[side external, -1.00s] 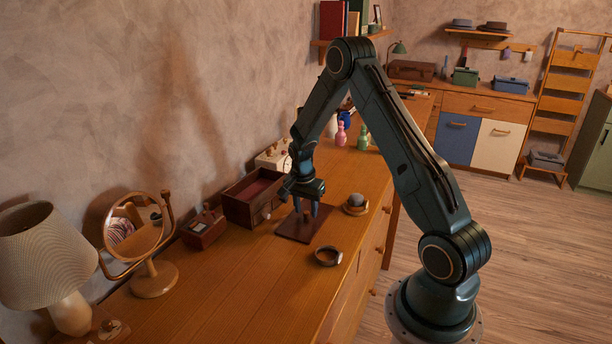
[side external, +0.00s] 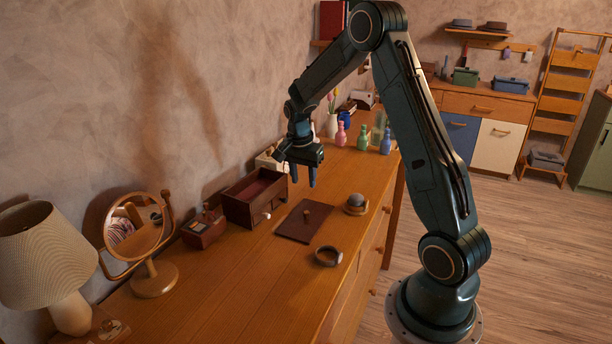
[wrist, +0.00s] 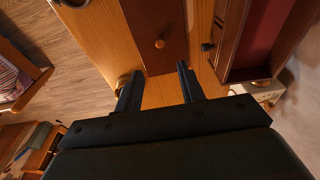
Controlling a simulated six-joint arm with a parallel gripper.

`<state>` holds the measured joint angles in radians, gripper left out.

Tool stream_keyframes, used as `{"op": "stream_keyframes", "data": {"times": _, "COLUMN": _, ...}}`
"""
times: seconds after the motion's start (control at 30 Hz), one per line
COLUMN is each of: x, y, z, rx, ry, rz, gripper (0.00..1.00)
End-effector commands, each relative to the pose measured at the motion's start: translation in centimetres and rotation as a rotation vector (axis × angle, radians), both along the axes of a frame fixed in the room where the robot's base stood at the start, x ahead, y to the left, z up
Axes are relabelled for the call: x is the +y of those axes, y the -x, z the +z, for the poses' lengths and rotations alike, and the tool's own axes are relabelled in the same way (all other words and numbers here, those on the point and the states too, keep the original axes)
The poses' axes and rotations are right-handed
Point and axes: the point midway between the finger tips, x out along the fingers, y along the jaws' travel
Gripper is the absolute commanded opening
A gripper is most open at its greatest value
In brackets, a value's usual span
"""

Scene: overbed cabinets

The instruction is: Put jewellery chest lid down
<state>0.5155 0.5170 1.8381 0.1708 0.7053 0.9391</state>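The jewellery chest lid (side external: 304,221) is a flat dark brown panel with a small round knob. It lies on the dresser top, apart from the chest. The lid also shows in the wrist view (wrist: 155,30), with its knob (wrist: 159,43) beyond my fingers. The jewellery chest (side external: 254,199) is an open dark wooden box with a red lining, standing left of the lid; it also shows in the wrist view (wrist: 258,40). My gripper (side external: 303,176) is open and empty, raised above the dresser behind the lid. Its two fingers also show apart in the wrist view (wrist: 158,88).
A small red box (side external: 204,231) and a round mirror (side external: 141,235) stand left of the chest. A ring-shaped item (side external: 328,256) and a round grey-topped item (side external: 355,203) lie near the lid. Several bottles stand behind.

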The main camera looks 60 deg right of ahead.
Motion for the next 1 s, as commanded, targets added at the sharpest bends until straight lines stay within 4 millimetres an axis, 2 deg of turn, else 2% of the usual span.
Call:
{"op": "stream_keyframes", "data": {"times": 0.67, "x": 0.2, "y": 0.0, "z": 0.4, "rx": -0.002, "ry": 0.001, "rz": 0.007, "gripper": 0.39}}
{"op": "stream_keyframes", "data": {"times": 0.87, "x": 1.7, "y": 0.0, "z": 2.3, "rx": -0.018, "ry": 0.006, "rz": 0.077, "gripper": 0.39}}
{"op": "stream_keyframes", "data": {"times": 1.0, "x": 3.9, "y": 0.4, "z": 4.8, "rx": -0.037, "ry": 0.013, "rz": 0.179, "gripper": 0.39}}
